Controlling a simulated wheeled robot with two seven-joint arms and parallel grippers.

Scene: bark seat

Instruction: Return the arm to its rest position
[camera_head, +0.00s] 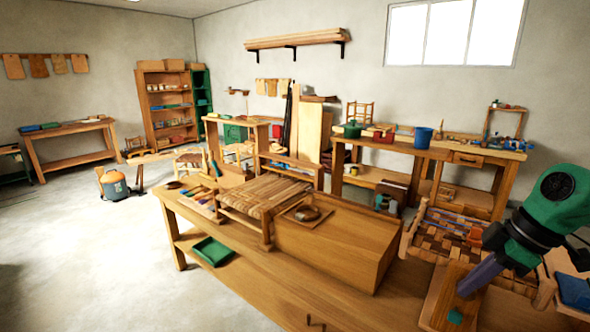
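My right arm (560,198), green with black joints, comes in at the right edge. It points down and to the left over the front right of the workbench (330,290). Its dark, purplish end, my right gripper (468,288), is above a wooden box or tray (437,305) with a small green item (455,316) in it. The fingers are too small and dark to tell whether they are open or shut, or touching anything. My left gripper is not in view.
A woven bark seat (265,194) stands on the bench, beside a large wooden block (340,245). A woven checkered seat (450,238) is close to my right arm. A green tray (212,251) is at the left. The bench's front middle is mostly clear.

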